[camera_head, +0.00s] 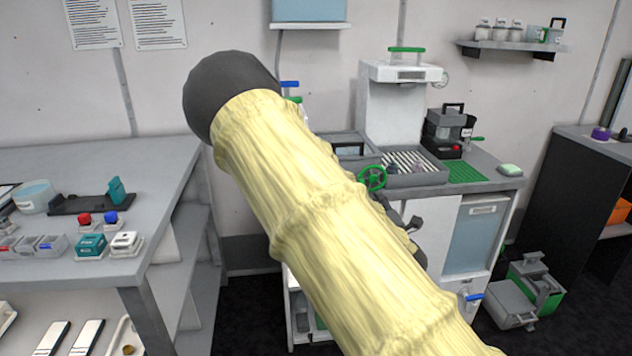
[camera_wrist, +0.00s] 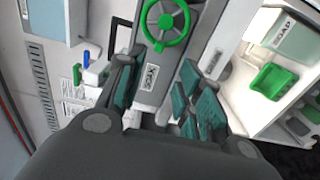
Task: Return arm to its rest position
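My arm, in a pale yellow ribbed sleeve, crosses the middle of the head view and hides much of the workstation behind it. My gripper (camera_wrist: 160,90) shows in the wrist view with its teal-padded fingers spread apart and nothing held between them. In the head view, only dark bits of it seem to show past the sleeve's right edge. A green handwheel (camera_head: 372,179) is on the workstation beside the sleeve. It also shows in the wrist view (camera_wrist: 165,22), beyond the fingers near the top. I cannot tell the exact gap to it.
A grey bench (camera_head: 160,165) with small boxes and a teal-handled device stands at left. The white workstation (camera_head: 393,110) carries a black machine (camera_head: 448,130) and a green mat (camera_head: 468,170). A grey-green case (camera_head: 528,290) is on the floor at right. A dark shelf unit (camera_head: 570,195) stands far right.

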